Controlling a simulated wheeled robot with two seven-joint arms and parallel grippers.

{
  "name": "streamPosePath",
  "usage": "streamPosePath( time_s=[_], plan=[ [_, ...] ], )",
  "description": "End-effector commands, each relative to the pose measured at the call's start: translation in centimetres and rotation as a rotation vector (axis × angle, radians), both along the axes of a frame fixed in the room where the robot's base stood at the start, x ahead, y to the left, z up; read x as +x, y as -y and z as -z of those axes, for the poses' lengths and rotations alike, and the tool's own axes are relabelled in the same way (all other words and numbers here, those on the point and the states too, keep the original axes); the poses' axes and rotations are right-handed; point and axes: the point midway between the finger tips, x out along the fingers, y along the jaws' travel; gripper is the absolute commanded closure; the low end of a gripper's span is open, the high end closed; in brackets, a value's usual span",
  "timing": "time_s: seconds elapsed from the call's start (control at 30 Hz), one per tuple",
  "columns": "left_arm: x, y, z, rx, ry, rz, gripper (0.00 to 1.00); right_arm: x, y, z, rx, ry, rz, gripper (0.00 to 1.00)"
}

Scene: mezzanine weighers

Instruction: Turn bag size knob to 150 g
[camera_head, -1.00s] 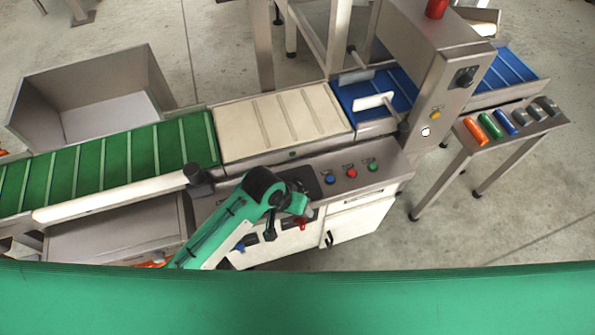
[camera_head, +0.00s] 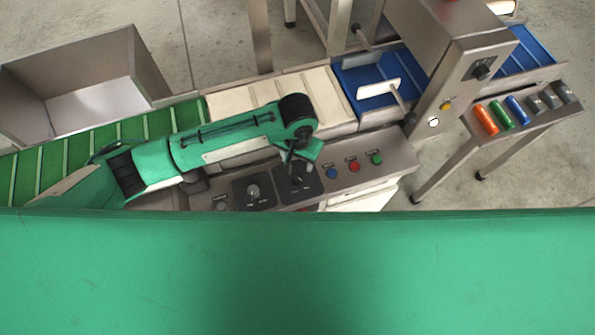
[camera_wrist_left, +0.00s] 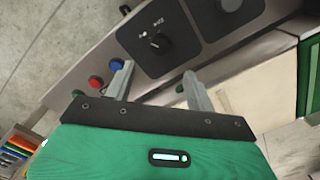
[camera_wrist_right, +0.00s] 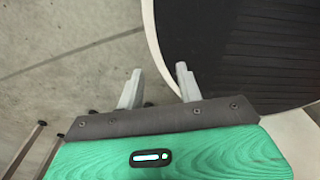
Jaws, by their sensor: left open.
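Two dials sit on dark square plates on the steel control panel (camera_head: 400,152). The left dial (camera_head: 253,191) has a round grey knob; it also shows at the top of the left wrist view (camera_wrist_left: 229,4). The right dial (camera_head: 307,187) is partly hidden under my left gripper (camera_head: 294,165); its black knob (camera_wrist_left: 159,43) with a pale pointer shows in the left wrist view. Labels are too small to read, so I cannot tell which is bag size. My left gripper is open and empty, its fingertips (camera_wrist_left: 156,74) just short of the black knob. My right gripper (camera_wrist_right: 158,72) is open and empty.
Blue (camera_head: 333,173), red (camera_head: 354,166) and green (camera_head: 376,159) buttons lie right of the dials. A green belt (camera_head: 75,150) runs behind the panel. A side table (camera_head: 455,150) holds coloured rolls.

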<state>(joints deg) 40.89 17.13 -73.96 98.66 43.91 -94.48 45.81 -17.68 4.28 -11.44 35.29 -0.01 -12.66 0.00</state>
Motion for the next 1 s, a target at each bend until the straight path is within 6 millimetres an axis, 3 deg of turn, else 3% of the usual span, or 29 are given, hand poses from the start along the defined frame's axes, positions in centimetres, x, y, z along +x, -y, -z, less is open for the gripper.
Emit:
streamPosePath(
  time_s=[0.3, 0.5, 0.93, 1.0],
  plan=[
    [0.0, 0.0, 6.8, 0.003, -0.001, -0.001, 0.45, 1.1, 0.5, -0.9, -0.005, 0.014, -0.002, 0.64],
    [0.1, 0.0, 9.6, 0.0, 0.001, 0.0, 0.45, 1.3, 0.6, -1.1, -0.007, 0.018, -0.003, 0.64],
    [0.1, 0.0, 10.7, -0.002, 0.001, 0.001, 0.45, 1.1, 0.6, -1.1, -0.005, 0.014, -0.002, 0.64],
    [0.1, 0.0, 10.7, -0.002, 0.001, 0.001, 0.56, 1.1, 0.5, -1.1, -0.005, 0.014, -0.002, 0.64]
  ],
)
